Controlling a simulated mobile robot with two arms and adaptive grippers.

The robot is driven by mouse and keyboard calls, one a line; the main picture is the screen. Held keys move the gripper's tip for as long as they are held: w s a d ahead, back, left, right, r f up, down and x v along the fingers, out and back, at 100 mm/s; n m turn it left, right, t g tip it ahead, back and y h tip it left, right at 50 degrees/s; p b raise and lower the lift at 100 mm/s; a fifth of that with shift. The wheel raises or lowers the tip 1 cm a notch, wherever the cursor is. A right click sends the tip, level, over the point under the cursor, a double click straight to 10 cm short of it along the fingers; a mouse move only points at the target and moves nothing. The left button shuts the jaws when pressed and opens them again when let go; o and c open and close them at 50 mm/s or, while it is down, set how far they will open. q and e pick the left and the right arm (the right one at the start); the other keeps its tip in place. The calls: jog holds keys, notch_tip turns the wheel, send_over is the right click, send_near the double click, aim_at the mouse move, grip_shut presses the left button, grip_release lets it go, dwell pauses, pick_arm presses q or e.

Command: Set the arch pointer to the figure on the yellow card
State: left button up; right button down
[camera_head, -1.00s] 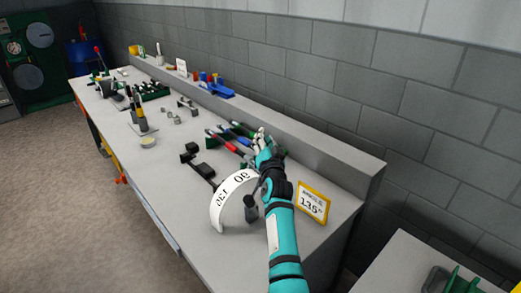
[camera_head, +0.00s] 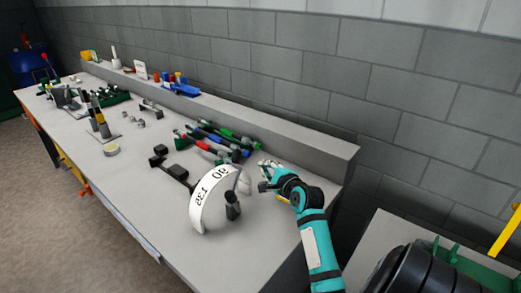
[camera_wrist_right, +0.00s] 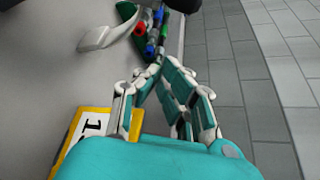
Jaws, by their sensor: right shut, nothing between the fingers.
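The white arch (camera_head: 203,203) stands near the front of the bench, with the figures 90 and 135 readable on its band. A dark upright post with a round top (camera_head: 233,208) stands at its right end; I cannot tell where the pointer sits. My right gripper (camera_head: 266,176) is shut and empty, above the bench to the right of the arch. In the right wrist view its fingers (camera_wrist_right: 152,80) come together over the bench edge. The yellow card (camera_wrist_right: 75,126) shows there, partly covered by my wrist, with only a 1 legible. The arch (camera_wrist_right: 108,32) shows at the upper left there. My left gripper is out of view.
Red, blue and green handled tools (camera_head: 215,142) lie behind the arch, near the raised back ledge (camera_head: 300,132). A dark bracket (camera_head: 172,168) lies left of the arch. Small pots and blocks stand farther back. The bench front left of the arch is clear.

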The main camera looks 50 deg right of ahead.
aim_at(236, 157)
jog(key=w+a+p, duration=0.1)
jog(key=w, duration=0.5)
jog(key=shift+w+p, duration=0.4)
jog(key=shift+r, duration=0.1)
jog(key=shift+a, duration=0.15)
